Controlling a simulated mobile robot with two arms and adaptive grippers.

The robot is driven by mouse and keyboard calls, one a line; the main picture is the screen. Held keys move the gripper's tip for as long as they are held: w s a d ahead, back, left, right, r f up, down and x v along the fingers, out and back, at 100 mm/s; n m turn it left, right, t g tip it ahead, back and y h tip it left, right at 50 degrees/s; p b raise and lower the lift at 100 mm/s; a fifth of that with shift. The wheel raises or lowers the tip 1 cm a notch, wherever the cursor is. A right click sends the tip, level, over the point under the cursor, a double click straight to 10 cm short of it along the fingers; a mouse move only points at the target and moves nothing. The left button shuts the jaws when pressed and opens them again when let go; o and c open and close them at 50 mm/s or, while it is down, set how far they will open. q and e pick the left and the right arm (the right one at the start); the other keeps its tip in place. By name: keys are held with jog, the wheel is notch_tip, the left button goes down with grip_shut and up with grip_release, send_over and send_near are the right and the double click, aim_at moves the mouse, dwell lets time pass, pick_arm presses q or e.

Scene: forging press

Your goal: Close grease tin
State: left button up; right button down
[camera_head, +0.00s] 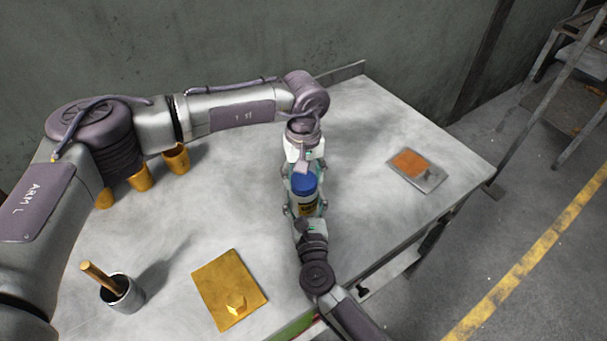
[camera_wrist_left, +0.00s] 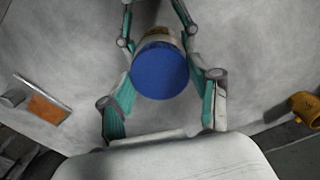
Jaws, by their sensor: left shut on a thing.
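The grease tin (camera_head: 306,205) stands upright near the middle of the table, with a pale body and a dark and yellow label. Its blue lid (camera_head: 303,184) sits on top and also shows from above in the left wrist view (camera_wrist_left: 160,70). My left gripper (camera_head: 303,174) reaches in from the back and is shut on the lid, one finger on each side. My right gripper (camera_head: 305,208) comes from the front edge, its fingers shut around the tin's body. The fingers partly hide the seam between lid and body.
A metal cup (camera_head: 124,294) with a wooden handle in it and a brass plate (camera_head: 216,279) with a nut on it lie at front left. A grey plate (camera_head: 431,180) with an orange pad lies right. The table between is clear.

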pick_arm(q)
jog(key=m, duration=1.1)
jog(key=shift+w, duration=0.1)
jog(key=o, duration=1)
jog(key=shift+r, duration=0.1)
notch_tip(320, 180, up, 4)
jog(key=shift+r, duration=0.15)
jog(key=shift+c, duration=0.3)
